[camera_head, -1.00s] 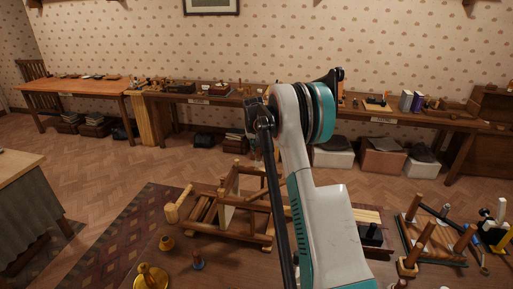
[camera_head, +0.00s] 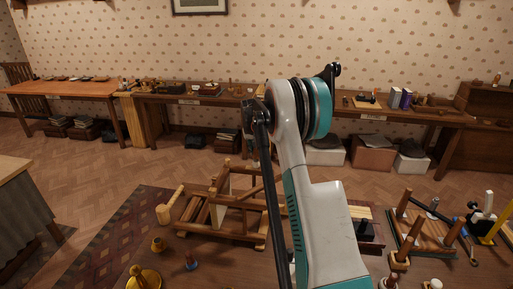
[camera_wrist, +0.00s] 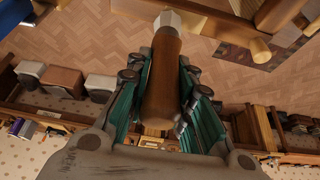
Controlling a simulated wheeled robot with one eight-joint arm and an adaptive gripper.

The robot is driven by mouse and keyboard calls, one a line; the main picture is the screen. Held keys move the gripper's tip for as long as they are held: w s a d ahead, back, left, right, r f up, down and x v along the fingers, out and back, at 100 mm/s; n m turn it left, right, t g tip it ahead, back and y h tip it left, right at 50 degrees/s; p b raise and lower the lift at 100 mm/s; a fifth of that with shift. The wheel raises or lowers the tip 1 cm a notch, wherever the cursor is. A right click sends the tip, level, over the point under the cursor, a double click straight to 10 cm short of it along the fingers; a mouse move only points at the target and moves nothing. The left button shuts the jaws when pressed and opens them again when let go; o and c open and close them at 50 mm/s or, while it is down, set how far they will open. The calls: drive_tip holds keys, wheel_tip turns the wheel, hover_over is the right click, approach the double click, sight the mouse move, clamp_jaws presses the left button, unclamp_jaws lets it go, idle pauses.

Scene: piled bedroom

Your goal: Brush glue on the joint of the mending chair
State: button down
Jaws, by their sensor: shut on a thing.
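The mending chair (camera_head: 232,233) is a light wooden frame lying low at the middle of the head view, partly behind my arm. Wooden bars, probably the chair's (camera_wrist: 272,18), show at the top right of the wrist view. My gripper (camera_wrist: 160,100) is shut on a thick brown round handle (camera_wrist: 162,75) with a pale faceted end (camera_wrist: 168,19), which looks like the glue brush. Any bristles cannot be made out. In the head view my arm largely hides the gripper.
A wooden rack (camera_head: 418,240) stands at right. Long benches (camera_head: 215,98) line the wall. Floor behind the chair is clear.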

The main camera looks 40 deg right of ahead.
drive_tip(key=shift+f, duration=0.4)
drive_tip(key=shift+f, duration=0.2)
drive_tip(key=shift+w, duration=0.1)
idle(0.4)
drive_tip(key=shift+w+a, duration=1.35)
drive_tip(key=shift+w, duration=0.1)
wheel_tip(320, 180, up, 2)
drive_tip(key=shift+r, duration=0.1)
